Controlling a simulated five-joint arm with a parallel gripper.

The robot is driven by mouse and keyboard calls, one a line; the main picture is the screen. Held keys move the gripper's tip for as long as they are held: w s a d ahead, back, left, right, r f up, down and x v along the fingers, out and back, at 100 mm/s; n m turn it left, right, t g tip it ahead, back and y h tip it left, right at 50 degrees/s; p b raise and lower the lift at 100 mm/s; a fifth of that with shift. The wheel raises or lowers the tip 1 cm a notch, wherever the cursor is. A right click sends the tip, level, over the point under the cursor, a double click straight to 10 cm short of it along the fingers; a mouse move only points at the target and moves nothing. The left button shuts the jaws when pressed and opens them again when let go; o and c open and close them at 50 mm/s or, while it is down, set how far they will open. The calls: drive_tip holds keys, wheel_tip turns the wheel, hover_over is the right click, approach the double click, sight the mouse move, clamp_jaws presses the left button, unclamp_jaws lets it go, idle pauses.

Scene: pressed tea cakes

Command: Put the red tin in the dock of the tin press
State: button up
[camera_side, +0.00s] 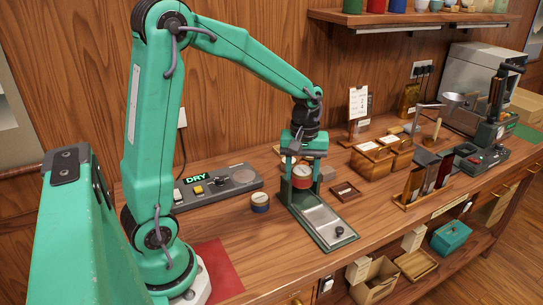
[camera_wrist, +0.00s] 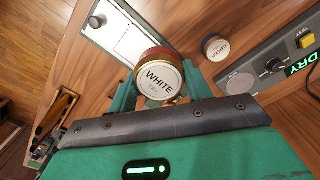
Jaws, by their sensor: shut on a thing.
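The red tin (camera_side: 302,177) is in my gripper (camera_side: 302,168), above the back end of a green-framed bench device with a silver plate (camera_side: 321,219) and a dark knob. In the wrist view the tin (camera_wrist: 159,81) shows a pale lid reading WHITE, a gold rim and a dark red side. My gripper is shut on it, one finger on each side. I cannot tell whether the tin touches the device below. A green machine with a tall dark lever (camera_side: 495,100) stands at the far right. I cannot make out the press's dock.
A blue tin (camera_side: 260,203) stands left of the silver plate; its lid reads GREEN in the wrist view (camera_wrist: 215,47). A grey panel (camera_side: 218,188) reading DRY lies behind it. Wooden boxes (camera_side: 380,157), a small tray (camera_side: 345,191) and a rack (camera_side: 424,180) stand to the right.

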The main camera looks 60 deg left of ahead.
drive_tip(key=d, duration=1.4)
hover_over(320, 216)
wheel_tip(320, 216, down, 8)
drive_tip(key=shift+r, duration=0.15)
drive_tip(key=shift+f, duration=2)
drive_tip(key=shift+f, duration=0.15)
drive_tip(key=o, duration=1.1)
drive_tip(key=shift+c, duration=0.2)
